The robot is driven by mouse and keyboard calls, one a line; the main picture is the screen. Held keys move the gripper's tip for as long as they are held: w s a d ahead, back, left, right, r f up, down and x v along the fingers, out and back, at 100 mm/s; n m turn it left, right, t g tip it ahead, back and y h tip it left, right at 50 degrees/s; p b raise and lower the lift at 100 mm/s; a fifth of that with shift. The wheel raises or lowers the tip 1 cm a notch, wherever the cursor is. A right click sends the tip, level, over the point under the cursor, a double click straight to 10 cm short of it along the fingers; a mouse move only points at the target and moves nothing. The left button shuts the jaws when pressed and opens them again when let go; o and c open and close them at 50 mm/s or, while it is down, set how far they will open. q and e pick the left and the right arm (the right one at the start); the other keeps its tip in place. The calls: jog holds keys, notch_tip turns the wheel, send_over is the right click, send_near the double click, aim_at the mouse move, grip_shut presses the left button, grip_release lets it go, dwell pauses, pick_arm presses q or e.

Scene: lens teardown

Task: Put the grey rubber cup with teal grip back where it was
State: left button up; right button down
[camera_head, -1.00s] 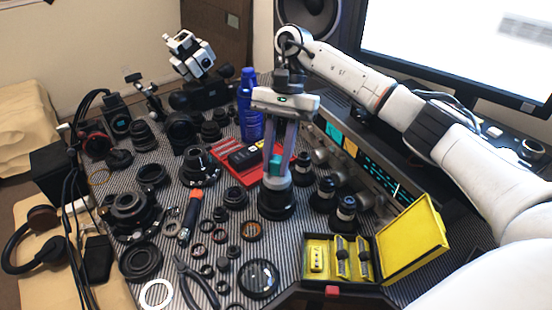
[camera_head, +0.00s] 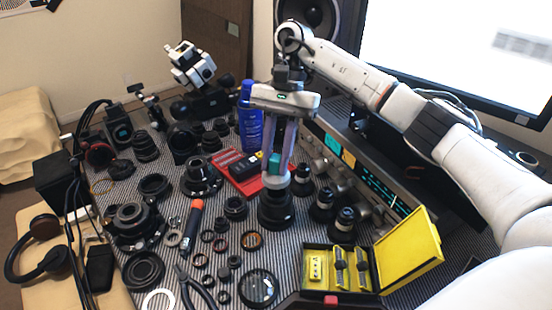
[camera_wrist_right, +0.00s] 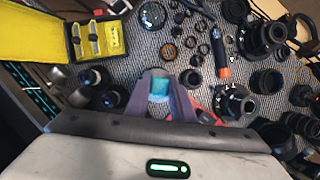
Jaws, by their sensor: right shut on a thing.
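My right gripper (camera_head: 277,164) reaches down over the middle of the table and is shut on the grey rubber cup (camera_head: 277,184) by its teal grip (camera_head: 274,163). The teal grip also shows between the fingers in the right wrist view (camera_wrist_right: 158,88). The cup is upright, directly above a black lens barrel (camera_head: 277,211) in the head view. I cannot tell whether cup and barrel touch. In the wrist view the cup's lower part is hidden by the gripper. My left gripper is not in view.
Black cylinders with light rings (camera_head: 321,203) stand close right of the barrel. A red tray (camera_head: 247,184) lies to its left, a blue bottle (camera_head: 250,128) behind. An open yellow case (camera_head: 408,250) is at front right. Lens parts crowd the left.

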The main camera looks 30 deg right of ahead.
jog(key=shift+r+p, duration=0.4)
jog(key=shift+r, duration=0.6)
